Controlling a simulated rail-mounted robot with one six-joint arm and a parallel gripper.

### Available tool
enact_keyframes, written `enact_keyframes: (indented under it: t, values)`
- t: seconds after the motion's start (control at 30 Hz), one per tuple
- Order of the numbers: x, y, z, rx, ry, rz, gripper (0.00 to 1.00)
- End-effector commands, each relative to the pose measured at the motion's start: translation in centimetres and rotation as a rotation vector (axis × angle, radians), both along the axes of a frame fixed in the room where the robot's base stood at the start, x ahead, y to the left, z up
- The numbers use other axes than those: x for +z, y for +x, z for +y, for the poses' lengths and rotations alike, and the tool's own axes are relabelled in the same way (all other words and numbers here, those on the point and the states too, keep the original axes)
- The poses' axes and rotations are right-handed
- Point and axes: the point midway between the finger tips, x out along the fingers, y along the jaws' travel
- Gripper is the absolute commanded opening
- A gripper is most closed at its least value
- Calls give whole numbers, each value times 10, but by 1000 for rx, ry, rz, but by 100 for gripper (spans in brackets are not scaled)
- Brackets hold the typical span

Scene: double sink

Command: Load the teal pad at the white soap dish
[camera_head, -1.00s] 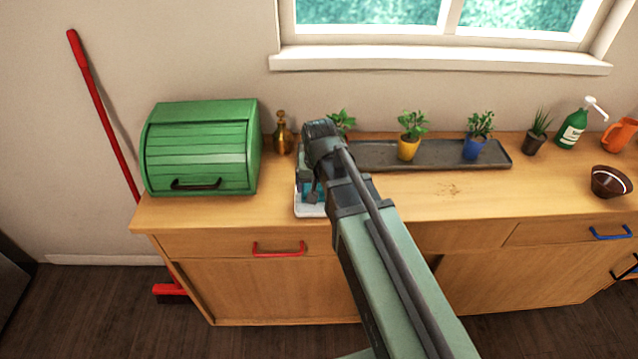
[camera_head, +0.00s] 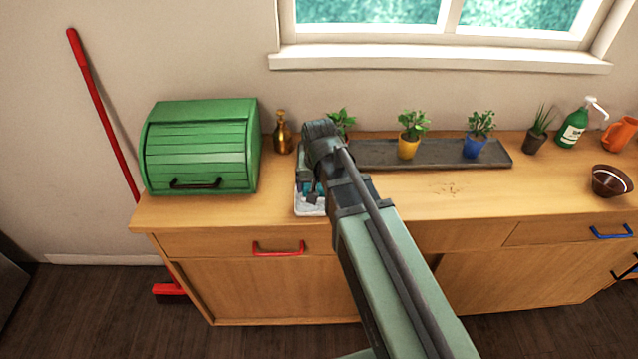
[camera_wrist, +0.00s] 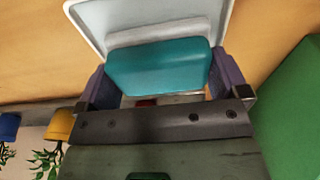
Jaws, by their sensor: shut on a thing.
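The white soap dish (camera_head: 310,211) sits on the wooden counter, right of the green bread box. It is partly hidden by my arm, and its pale rim also shows in the wrist view (camera_wrist: 84,28). My gripper (camera_wrist: 164,80) is shut on the teal pad (camera_wrist: 158,66), with one finger at each side of it. The pad is at the dish, in front of a pale raised strip in the wrist view. I cannot tell whether the pad touches the dish. In the head view my gripper (camera_head: 311,188) points down over the dish, with bits of teal showing between the fingers.
The green bread box (camera_head: 200,150) stands close on the left. A brass bottle (camera_head: 283,134) is behind. A dark tray (camera_head: 375,155) with potted plants lies along the wall to the right. The counter front right of my arm is mostly clear, up to a brown bowl (camera_head: 611,182).

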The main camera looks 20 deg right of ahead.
Motion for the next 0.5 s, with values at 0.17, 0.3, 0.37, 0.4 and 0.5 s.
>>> enact_keyframes:
  t: [0.17, 0.3, 0.37, 0.4, 0.5]
  values:
    - [-1, -1, 0, 0, 0, 2, 74]
    - [3, -1, 0, 0, 0, 2, 74]
    - [9, -1, 0, 0, 0, 2, 74]
    - [14, -1, 0, 0, 0, 1, 74]
    - [26, -1, 0, 0, 0, 1, 74]
